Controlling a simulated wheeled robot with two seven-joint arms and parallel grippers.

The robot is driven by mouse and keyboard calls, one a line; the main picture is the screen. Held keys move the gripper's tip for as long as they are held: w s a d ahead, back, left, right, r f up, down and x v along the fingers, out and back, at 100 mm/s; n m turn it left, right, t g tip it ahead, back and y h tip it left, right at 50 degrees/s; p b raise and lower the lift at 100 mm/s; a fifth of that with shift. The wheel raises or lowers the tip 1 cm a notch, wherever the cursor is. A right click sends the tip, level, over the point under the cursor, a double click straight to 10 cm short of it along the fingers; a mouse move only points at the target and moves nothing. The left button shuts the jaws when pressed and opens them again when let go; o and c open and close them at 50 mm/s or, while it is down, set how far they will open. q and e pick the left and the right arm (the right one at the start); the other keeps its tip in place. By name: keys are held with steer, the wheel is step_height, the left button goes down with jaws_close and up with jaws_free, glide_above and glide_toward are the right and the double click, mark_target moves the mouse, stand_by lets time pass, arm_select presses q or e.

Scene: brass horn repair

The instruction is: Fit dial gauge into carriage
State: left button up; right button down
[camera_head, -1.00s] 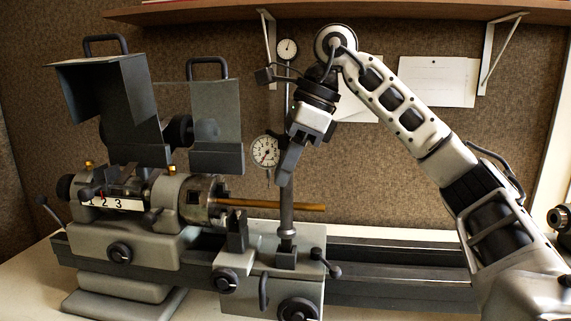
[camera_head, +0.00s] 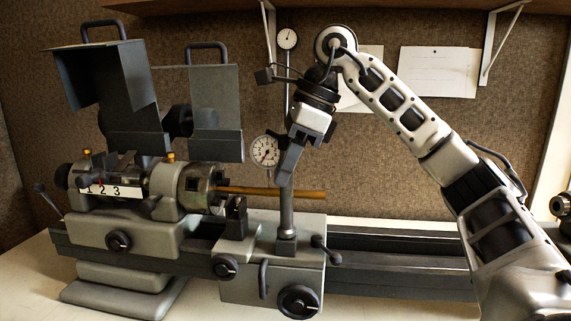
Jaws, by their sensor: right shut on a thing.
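The dial gauge (camera_head: 266,152), a round white face with a dark rim, is in my right gripper (camera_head: 285,172). The gripper is shut on it, pointing down, with the gauge at its left side. A grey upright post (camera_head: 287,212) stands on the carriage (camera_head: 271,276), directly at the gripper's fingertips in the picture. The fingers hide the post's upper part, so I cannot tell whether the gauge touches it. My left gripper is not in view.
The lathe chuck (camera_head: 197,187) holds a brass rod (camera_head: 270,191) that runs rightward, close below the gauge. Dark guards (camera_head: 216,100) stand at the left. A small dial (camera_head: 287,39) shows above. The bed (camera_head: 400,268) is clear at the right.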

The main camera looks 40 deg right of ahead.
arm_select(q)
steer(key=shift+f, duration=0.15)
arm_select(e)
steer(key=shift+f, duration=0.15)
steer(key=c, duration=1.2)
jaws_free()
arm_select(q)
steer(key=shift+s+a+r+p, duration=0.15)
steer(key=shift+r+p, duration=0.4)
steer(key=shift+p, duration=0.45)
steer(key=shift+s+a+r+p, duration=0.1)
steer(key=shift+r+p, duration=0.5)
steer(key=shift+p, duration=0.4)
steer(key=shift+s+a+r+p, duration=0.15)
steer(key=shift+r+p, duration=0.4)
steer(key=shift+p, duration=0.45)
arm_select(e)
steer(key=v, duration=1.6)
